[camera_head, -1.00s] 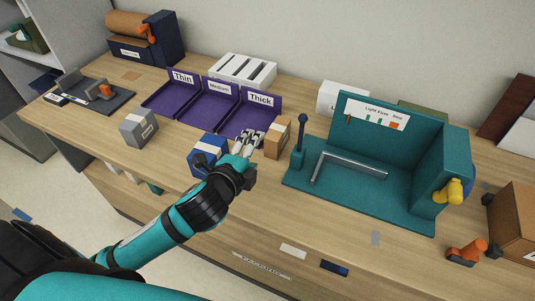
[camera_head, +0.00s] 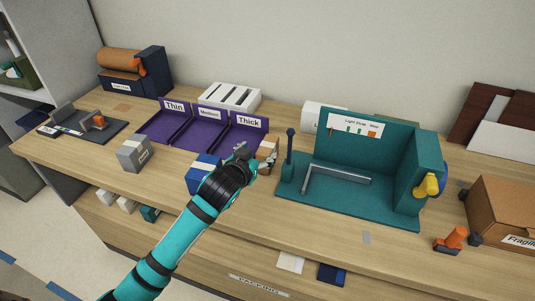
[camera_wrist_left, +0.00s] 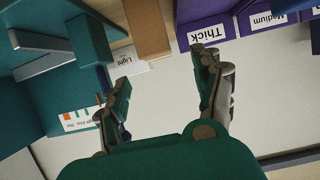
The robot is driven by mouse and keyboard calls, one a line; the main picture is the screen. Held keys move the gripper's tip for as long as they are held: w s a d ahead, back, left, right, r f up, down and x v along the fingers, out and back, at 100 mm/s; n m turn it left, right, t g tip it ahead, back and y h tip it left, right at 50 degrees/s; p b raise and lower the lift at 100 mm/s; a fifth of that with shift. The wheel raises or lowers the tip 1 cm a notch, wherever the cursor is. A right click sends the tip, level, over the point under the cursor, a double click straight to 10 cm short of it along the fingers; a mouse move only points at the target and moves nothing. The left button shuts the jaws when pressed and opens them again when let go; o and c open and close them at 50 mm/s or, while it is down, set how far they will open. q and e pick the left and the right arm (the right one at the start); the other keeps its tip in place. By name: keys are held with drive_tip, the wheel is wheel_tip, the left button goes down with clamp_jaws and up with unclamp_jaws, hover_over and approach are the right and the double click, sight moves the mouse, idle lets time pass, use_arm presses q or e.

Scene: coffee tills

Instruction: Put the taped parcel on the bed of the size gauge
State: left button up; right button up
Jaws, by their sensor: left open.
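The small brown parcel (camera_head: 268,166) stands on the table between the purple trays and the size gauge, partly hidden by my left gripper (camera_head: 257,155). The teal size gauge (camera_head: 375,150) stands right of the parcel, with a back panel, a grey L-shaped rail and a yellow knob. Its flat bed (camera_head: 335,205) is bare. My right gripper is not in view.
A blue box (camera_head: 202,174) sits under my left forearm, and a grey box (camera_head: 134,153) is further left. Purple trays (camera_head: 205,133) stand behind. A dark post (camera_head: 290,150) rises at the gauge's left edge. A large carton (camera_head: 505,215) is at far right.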

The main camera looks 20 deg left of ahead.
use_arm(q)
drive_tip(key=p+x, duration=0.1)
drive_tip(key=x, duration=0.8)
drive_tip(key=shift+d+f, duration=0.15)
drive_tip(key=shift+c, duration=0.4)
clamp_jaws()
wheel_tip(320, 180, up, 10)
drive_tip(key=shift+f+b, duration=0.1)
drive_tip(key=shift+b, duration=0.2)
approach(266, 147)
wheel_tip(266, 147, up, 3)
drive_tip(key=d, duration=0.2)
drive_tip(key=s+r, duration=0.1)
drive_tip(key=s, duration=1.2)
drive_tip(key=shift+a, duration=0.35)
